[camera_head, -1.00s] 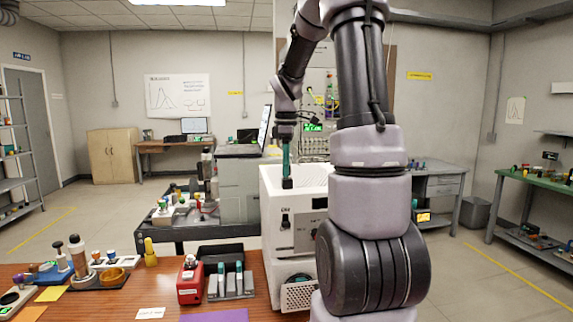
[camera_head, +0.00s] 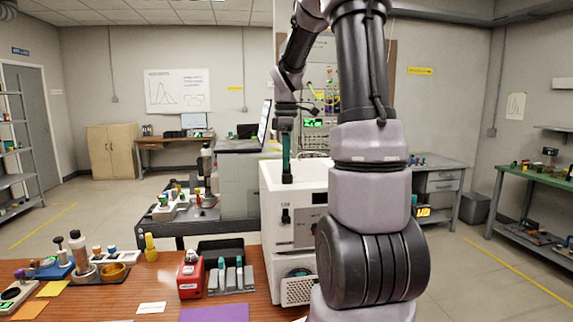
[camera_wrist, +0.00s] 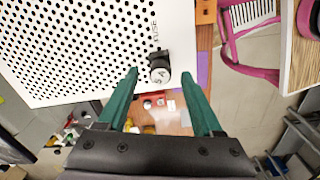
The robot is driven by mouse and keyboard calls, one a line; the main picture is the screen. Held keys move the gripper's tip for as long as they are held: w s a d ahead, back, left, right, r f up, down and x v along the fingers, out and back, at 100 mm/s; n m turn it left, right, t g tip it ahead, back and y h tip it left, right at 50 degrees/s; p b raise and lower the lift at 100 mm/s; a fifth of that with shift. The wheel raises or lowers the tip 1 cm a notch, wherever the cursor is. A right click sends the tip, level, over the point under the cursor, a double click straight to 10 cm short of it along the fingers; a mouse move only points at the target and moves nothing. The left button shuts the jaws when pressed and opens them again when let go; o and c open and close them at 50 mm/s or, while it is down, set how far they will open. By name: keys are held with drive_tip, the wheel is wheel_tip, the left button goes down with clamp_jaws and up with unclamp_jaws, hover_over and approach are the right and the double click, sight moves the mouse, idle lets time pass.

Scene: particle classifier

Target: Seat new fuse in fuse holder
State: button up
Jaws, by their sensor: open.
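The white machine (camera_head: 300,206) stands on the bench with a perforated top (camera_wrist: 70,45). A black fitting with a round grey, slotted end (camera_wrist: 158,69) sticks out from its edge beside a small printed label; it looks like the fuse holder. In the head view a black fitting (camera_head: 286,216) shows on the front panel. My gripper (camera_head: 287,180) points down above the front of the machine. In the wrist view my gripper (camera_wrist: 159,73) has its green fingers apart, with the grey end seen between them. I cannot tell its height above the fitting. No loose fuse can be made out.
A yellow bottle (camera_head: 150,250) and several small tools stand farther left. A dark cart (camera_head: 185,232) is behind. Bare bench shows near a white card (camera_head: 151,308).

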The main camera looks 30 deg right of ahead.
wheel_tip(320, 180, up, 9)
idle(0.3)
drive_tip(key=shift+f, duration=0.1)
drive_tip(key=s+a+m+t+y, duration=0.1)
drive_tip(key=s+a+m+t, duration=0.2)
drive_tip(key=s+a+m, duration=0.3)
drive_tip(key=s+a+m+t+y, duration=0.1)
drive_tip(key=s+a+m+t, duration=0.3)
drive_tip(key=s+a+m, duration=0.3)
drive_tip(key=s+m, duration=0.3)
drive_tip(key=s, duration=0.3)
drive_tip(key=shift+s+a, duration=0.15)
drive_tip(key=shift+s, duration=0.2)
